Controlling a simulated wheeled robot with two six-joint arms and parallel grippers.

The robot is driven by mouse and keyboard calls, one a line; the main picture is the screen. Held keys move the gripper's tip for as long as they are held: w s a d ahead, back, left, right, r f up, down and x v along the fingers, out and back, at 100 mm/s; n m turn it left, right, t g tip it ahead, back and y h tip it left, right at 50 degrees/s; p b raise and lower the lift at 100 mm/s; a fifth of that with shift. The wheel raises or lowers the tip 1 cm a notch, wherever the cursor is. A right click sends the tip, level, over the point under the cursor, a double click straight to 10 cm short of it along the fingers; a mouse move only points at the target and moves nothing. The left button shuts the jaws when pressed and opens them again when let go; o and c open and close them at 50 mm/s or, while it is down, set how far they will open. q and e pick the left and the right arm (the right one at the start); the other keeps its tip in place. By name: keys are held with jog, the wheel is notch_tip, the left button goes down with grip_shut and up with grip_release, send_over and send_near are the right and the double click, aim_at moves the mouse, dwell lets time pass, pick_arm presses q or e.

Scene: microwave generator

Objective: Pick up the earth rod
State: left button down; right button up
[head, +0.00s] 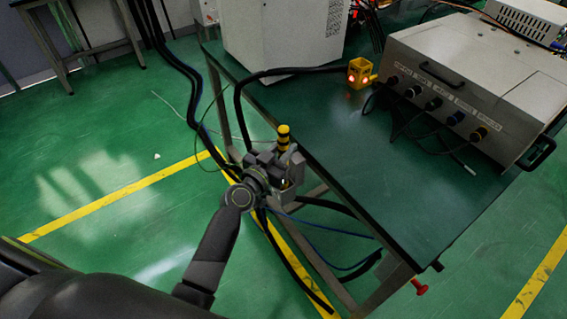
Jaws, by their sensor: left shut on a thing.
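The earth rod (284,132) shows as a short upright piece with a yellow and black banded top. My left gripper (283,165) is shut on it, beside the left edge of the green table (415,215). The rod's lower part is largely hidden by the gripper. I cannot tell from this view how high the gripper is above the floor or table. My right gripper is not in view.
A yellow holder (357,66) with red lights stands on the table. A grey box with knobs and cables (470,75) is at the right, and a white cabinet (280,35) at the back. Black hoses (178,65) hang near the table's left side. A red knob (420,288) sits under the front corner.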

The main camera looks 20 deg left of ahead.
aim_at(284, 127)
pick_arm(q)
jog(key=shift+r, duration=0.1)
notch_tip(284, 127, up, 10)
jog(key=p, duration=0.5)
jog(key=shift+r+p, duration=1.2)
jog(key=shift+r, duration=0.1)
